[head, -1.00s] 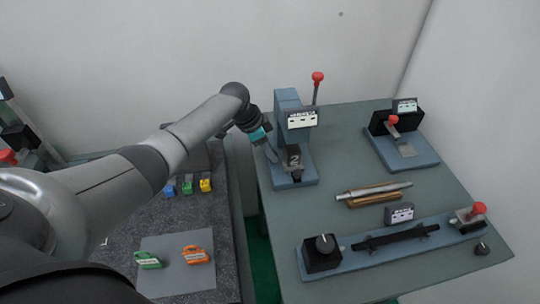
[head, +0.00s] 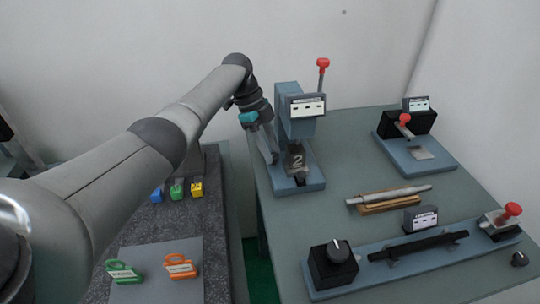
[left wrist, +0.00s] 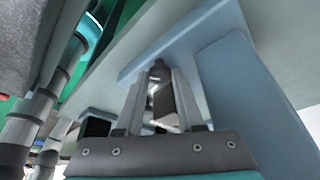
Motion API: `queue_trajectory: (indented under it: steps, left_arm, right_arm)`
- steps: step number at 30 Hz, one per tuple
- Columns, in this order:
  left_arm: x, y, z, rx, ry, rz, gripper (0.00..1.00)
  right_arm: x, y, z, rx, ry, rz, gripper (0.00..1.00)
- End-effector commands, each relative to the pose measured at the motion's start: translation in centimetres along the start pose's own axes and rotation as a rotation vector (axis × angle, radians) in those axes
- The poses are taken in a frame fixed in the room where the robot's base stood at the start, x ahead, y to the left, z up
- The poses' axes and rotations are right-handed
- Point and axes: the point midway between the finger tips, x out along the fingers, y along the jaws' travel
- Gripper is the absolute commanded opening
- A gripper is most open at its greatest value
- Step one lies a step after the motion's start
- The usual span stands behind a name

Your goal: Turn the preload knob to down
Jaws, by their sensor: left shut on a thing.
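My left gripper (head: 270,152) is at the left side of the blue press-like stand (head: 292,122), low by its base. In the left wrist view, its two fingers (left wrist: 160,100) stand on either side of a dark piece with a pale face (left wrist: 160,76) and are shut on it. What the piece is cannot be made out clearly. A dark block marked "2" (head: 297,158) sits in the stand. A black knob with a white pointer mark (head: 338,250) stands on a black box at the front fixture's left end, apart from the gripper. My right gripper is not in view.
The stand has a red-tipped lever (head: 323,63). A second fixture with a red knob (head: 404,119) is at the back right. A metal rod (head: 395,193) lies mid-table. Green (head: 123,272) and orange (head: 181,266) clips lie on the left bench.

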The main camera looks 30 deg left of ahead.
Motion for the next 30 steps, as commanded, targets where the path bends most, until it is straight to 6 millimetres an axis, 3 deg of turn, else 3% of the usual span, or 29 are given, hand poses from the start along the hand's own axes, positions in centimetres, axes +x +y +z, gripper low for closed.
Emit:
queue_trajectory:
  steps: [18, 19, 26, 30]
  left_arm:
    - [0.03, -0.01, 0.06, 0.036, -0.003, 0.017, 0.00]
    - [0.03, -0.01, 0.06, 0.036, -0.003, 0.016, 0.40]
    - [0.02, -0.02, 0.04, 0.035, -0.002, 0.016, 0.66]
    - [0.02, -0.02, 0.04, 0.035, -0.002, 0.016, 0.67]
  right_arm:
    - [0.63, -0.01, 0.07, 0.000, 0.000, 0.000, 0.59]
    - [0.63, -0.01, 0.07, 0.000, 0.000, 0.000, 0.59]
    - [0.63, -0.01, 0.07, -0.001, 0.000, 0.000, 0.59]
    - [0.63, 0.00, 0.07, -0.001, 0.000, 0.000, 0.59]
